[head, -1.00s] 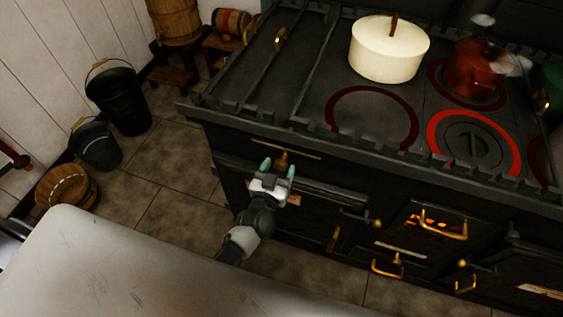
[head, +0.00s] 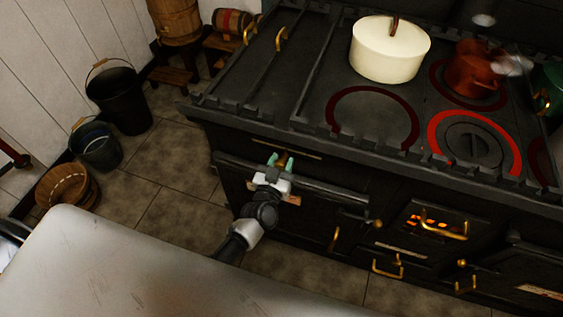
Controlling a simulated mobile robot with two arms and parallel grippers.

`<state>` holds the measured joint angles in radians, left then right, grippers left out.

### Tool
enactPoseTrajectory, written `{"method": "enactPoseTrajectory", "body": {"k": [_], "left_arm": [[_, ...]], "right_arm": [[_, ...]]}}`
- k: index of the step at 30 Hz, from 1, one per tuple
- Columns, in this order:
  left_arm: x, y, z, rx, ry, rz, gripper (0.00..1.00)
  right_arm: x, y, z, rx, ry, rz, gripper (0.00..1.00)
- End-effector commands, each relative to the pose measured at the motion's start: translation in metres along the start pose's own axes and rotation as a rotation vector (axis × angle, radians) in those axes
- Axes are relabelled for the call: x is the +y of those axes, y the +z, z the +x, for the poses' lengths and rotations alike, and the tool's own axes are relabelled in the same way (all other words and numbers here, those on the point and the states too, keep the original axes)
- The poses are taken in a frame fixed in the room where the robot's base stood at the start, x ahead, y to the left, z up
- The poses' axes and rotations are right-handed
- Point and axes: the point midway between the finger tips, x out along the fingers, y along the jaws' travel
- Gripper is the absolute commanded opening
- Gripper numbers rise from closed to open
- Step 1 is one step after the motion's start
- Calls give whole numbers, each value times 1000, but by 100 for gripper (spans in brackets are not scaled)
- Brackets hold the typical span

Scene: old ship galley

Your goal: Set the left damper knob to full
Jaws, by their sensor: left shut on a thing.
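The black stove's front carries a brass damper slot (head: 296,151) high on its left part. The small brass left damper knob (head: 281,158) sits just below this slot, mostly hidden by my fingers. My left gripper (head: 280,162) reaches up to it from below, with its two green fingertips shut on the knob, one on either side. How far along its slot the knob stands is hard to tell. My right gripper is not in view.
A rail (head: 325,187) and oven door lie just below the knob. A pale worktop (head: 130,275) fills the lower left. Buckets (head: 118,98) stand on the floor at left.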

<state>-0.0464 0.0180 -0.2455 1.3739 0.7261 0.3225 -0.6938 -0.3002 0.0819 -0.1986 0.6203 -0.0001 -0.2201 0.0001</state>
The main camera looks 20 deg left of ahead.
Motion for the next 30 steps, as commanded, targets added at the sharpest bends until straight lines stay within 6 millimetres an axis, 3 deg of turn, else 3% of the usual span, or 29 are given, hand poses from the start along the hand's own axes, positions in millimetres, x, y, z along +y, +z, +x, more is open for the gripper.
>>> {"method": "enactPoseTrajectory", "body": {"k": [12,22,23,27,30], "left_arm": [[63,0,0,-3,2,-4,0],[67,0,0,-2,6,-2,0],[67,0,-1,-3,6,-2,42],[66,1,0,-2,5,-2,63],[66,0,0,-2,3,-1,63]], "right_arm": [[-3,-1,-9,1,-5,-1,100],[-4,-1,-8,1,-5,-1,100],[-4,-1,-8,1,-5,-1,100],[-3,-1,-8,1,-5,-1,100],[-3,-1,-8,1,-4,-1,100]]}}
